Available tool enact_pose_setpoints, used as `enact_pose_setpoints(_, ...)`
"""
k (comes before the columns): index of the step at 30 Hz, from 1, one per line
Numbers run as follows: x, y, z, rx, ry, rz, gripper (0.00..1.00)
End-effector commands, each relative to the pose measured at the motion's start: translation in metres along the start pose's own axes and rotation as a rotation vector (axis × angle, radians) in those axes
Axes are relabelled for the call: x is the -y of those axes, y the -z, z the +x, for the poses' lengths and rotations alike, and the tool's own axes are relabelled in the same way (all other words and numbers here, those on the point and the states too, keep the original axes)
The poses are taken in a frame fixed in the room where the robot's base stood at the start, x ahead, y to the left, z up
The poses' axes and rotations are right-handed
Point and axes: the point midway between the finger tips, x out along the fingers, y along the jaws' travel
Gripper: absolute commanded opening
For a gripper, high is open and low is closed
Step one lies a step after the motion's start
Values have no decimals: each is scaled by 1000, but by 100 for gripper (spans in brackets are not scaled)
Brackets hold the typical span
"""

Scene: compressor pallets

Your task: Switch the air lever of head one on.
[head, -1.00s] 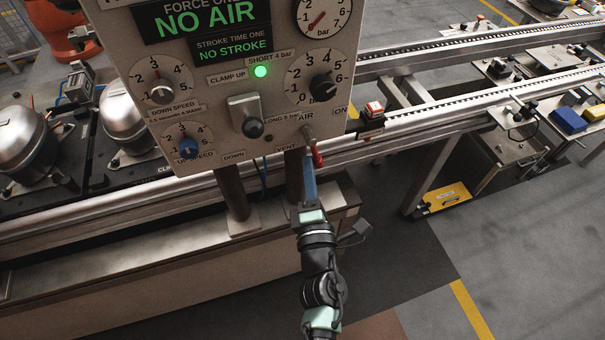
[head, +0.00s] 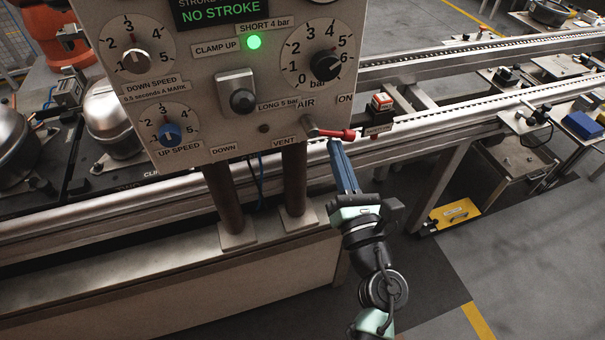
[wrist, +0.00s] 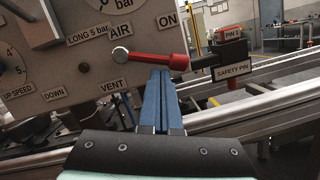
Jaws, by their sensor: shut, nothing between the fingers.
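The air lever with a red handle (head: 338,134) is on the lower right of the grey control panel (head: 200,88). It points right, roughly level, its pivot under the AIR label (head: 305,104). The ON label (head: 345,98) is above the handle and the VENT label (head: 284,142) is below left of the pivot. My gripper (head: 333,143) is shut, with blue fingers just under the handle. In the wrist view the fingertips (wrist: 161,73) meet the underside of the red handle (wrist: 158,60); I cannot tell for certain whether they touch.
A black selector knob (head: 242,100) is on the panel to the left. Metal conveyor rails (head: 450,115) run behind. Two dark posts (head: 294,185) hold the panel.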

Motion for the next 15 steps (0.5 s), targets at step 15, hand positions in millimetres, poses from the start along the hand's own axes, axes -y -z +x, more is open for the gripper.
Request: enact_pose_setpoints(15, 6, -19, 5, 5, -85, -340, 0)
